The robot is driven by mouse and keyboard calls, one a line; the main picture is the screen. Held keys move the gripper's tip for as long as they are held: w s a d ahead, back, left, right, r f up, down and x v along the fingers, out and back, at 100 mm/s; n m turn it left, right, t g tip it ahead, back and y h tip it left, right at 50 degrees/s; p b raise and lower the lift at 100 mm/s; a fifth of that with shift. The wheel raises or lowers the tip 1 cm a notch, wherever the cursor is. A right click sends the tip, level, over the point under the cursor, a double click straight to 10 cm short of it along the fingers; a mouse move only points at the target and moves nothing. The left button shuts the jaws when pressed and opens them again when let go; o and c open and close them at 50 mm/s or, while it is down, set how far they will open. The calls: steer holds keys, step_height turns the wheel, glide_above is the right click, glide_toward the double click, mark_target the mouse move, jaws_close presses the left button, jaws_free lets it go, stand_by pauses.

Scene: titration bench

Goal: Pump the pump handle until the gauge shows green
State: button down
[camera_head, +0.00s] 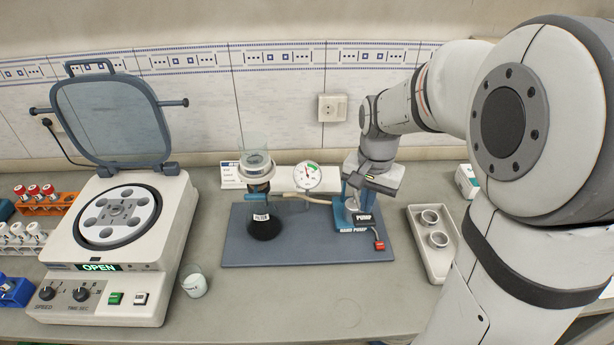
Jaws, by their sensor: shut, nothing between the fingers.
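The blue hand pump (347,217), labelled "HAND PUMP", stands at the right of a dark blue base board (305,249). My gripper (353,197) is shut and empty, right over the top of the pump. It and my wrist hide most of the pump handle, so I cannot tell whether they touch.
A dark flask (264,226) with a glass funnel (256,162) stands on the board, joined to the pump by a hose. An open centrifuge (110,250) and a beaker (194,285) are left; a tray (432,262) is right.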

mark_target(364, 218)
steer(key=shift+f, duration=0.15)
steer(key=shift+f+b, duration=3.05)
steer(key=shift+f, duration=0.85)
steer(key=shift+r+p, duration=3.1)
steer(key=shift+r, duration=0.95)
step_height(364, 218, up, 5)
steer(key=p, duration=0.3)
steer(key=shift+p, duration=0.35)
